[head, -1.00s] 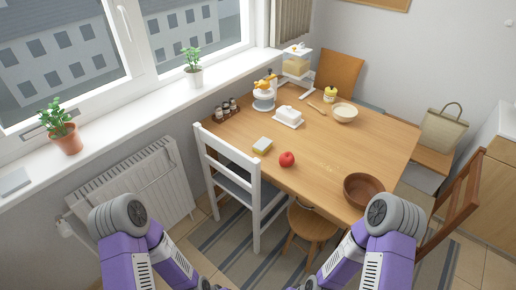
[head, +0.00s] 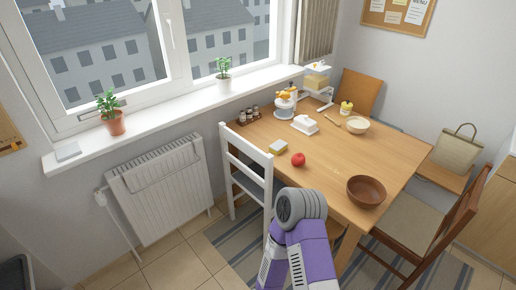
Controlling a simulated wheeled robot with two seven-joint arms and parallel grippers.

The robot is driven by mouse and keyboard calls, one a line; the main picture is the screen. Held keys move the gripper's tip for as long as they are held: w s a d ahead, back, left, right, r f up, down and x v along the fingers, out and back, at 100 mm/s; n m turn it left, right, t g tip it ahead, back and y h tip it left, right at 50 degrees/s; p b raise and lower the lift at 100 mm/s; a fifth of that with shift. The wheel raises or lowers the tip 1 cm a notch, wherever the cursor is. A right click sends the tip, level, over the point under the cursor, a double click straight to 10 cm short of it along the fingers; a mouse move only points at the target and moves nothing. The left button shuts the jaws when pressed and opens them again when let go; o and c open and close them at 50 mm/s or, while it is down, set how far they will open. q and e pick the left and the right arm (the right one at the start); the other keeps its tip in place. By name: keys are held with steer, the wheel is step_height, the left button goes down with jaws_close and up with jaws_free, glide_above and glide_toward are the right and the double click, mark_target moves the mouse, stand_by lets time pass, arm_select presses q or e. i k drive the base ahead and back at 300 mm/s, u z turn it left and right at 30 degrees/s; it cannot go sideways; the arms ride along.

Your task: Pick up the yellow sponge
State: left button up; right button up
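One of my purple and grey arms rises from the bottom of the head view, in front of the table. No gripper of mine shows in this view, and nothing touches the sponge.
A white chair (head: 246,160) stands at the table's left edge, close to the sponge. A brown bowl (head: 366,191) sits at the near right. A white butter dish (head: 305,125) is behind the sponge. A radiator (head: 163,190) is on the left wall. A brown chair (head: 425,225) stands at right.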

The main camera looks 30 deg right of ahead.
mark_target(276, 147)
steer(key=u, duration=0.15)
steer(key=i, duration=1)
steer(key=z, duration=0.3)
